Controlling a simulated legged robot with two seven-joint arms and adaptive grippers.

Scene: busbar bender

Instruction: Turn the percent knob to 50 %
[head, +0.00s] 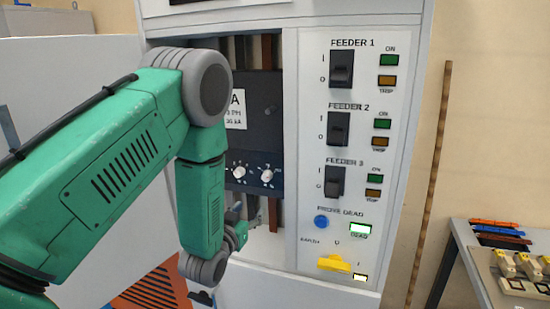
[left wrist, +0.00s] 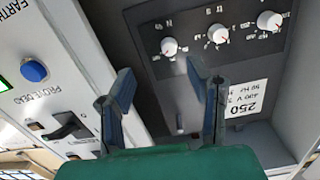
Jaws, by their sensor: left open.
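Three white knobs sit in a row on a dark breaker panel; their labels are too small to read, so I cannot tell which is the percent knob. In the left wrist view, which is upside down, they are a left knob (left wrist: 169,46), a middle knob (left wrist: 217,33) and a right knob (left wrist: 269,21). In the head view two knobs show (head: 239,172) (head: 267,176); my arm hides the third. My left gripper (left wrist: 158,72) is open and empty, its fingers apart, near the left and middle knobs in that view. In the head view the gripper is mostly hidden.
A white panel right of the knobs carries feeder switches (head: 341,69), a blue button (head: 321,221) and a yellow earth handle (head: 334,264). Dark bars run above and below the breaker. A table with parts (head: 520,268) stands at the far right.

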